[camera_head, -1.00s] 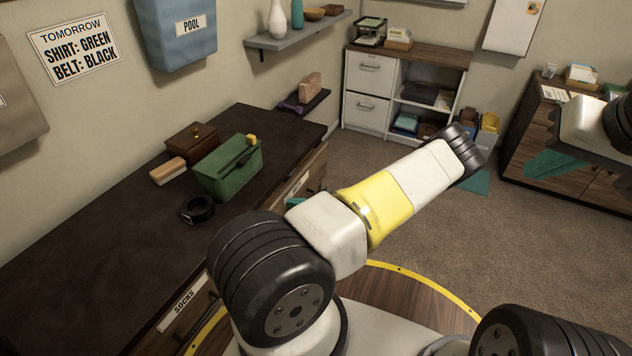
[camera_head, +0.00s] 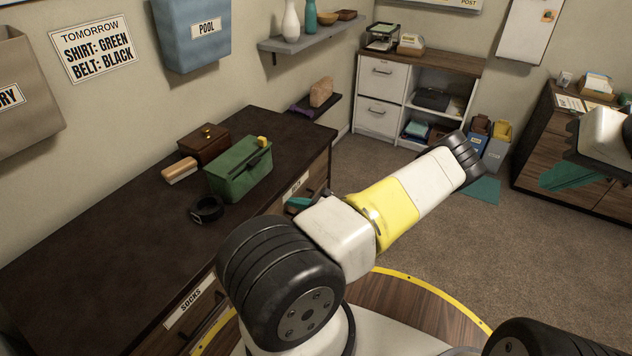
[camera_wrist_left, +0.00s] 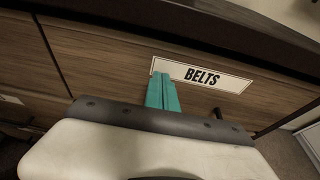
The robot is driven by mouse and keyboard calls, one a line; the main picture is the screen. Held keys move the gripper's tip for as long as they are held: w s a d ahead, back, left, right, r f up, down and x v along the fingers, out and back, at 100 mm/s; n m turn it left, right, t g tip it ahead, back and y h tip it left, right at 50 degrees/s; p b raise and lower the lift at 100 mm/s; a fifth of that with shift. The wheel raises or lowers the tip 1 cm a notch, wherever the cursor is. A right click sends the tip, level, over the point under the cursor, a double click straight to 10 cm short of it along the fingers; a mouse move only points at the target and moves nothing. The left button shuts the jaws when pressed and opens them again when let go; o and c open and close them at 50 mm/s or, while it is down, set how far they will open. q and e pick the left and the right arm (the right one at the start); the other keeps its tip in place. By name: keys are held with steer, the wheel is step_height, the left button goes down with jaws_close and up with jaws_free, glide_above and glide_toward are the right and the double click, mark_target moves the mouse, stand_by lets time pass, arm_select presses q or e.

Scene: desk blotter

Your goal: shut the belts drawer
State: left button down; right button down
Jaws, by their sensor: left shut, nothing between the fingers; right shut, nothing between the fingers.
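The belts drawer is in the dark wood dresser. Its wood front (camera_wrist_left: 115,58) fills much of the left wrist view, with the white BELTS label (camera_wrist_left: 203,75) on it. In the head view the label (camera_head: 295,187) is partly hidden by my arm. The drawer front looks close to flush under the dresser top, but I cannot tell if a small gap remains. My left gripper (camera_wrist_left: 162,82) is shut and empty, its teal fingertips at the left end of the label; I cannot tell whether they touch. My right gripper (camera_head: 570,176) is shut and empty at the far right.
A green box (camera_head: 240,170), a brown wooden box (camera_head: 202,144), a brush (camera_head: 180,170) and a coiled black belt (camera_head: 207,209) are on the dresser top (camera_head: 110,240). The SOCKS drawer label (camera_head: 190,302) is nearer me.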

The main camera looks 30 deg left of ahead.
arm_select(q)
steer(key=w+v, duration=0.1)
steer(key=v, duration=1.2)
steer(key=shift+s+f, duration=0.35)
steer(key=shift+s, duration=0.15)
steer(key=s+d+r+n+h, duration=0.2)
steer(key=d+r+n+h, duration=0.15)
steer(key=r, duration=0.55)
steer(key=s+d+r+n+g+h, duration=0.1)
steer(key=s+d+r+n+h, duration=0.2)
steer(key=r+n+h, duration=0.35)
steer(key=s+d+r+n+h, duration=0.2)
steer(key=d+r+n, duration=0.1)
steer(key=r, duration=0.7)
steer(key=s+d+r+n+t+h, duration=0.2)
steer(key=s+r, duration=0.4)
steer(key=r, duration=0.3)
steer(key=s+d+r+n+t+h, duration=0.2)
steer(key=s+r, duration=0.4)
steer(key=r, duration=0.3)
steer(key=shift+s+d+n+t+h, duration=0.15)
steer(key=shift+d+n+t+h, duration=0.3)
steer(key=shift+t, duration=0.65)
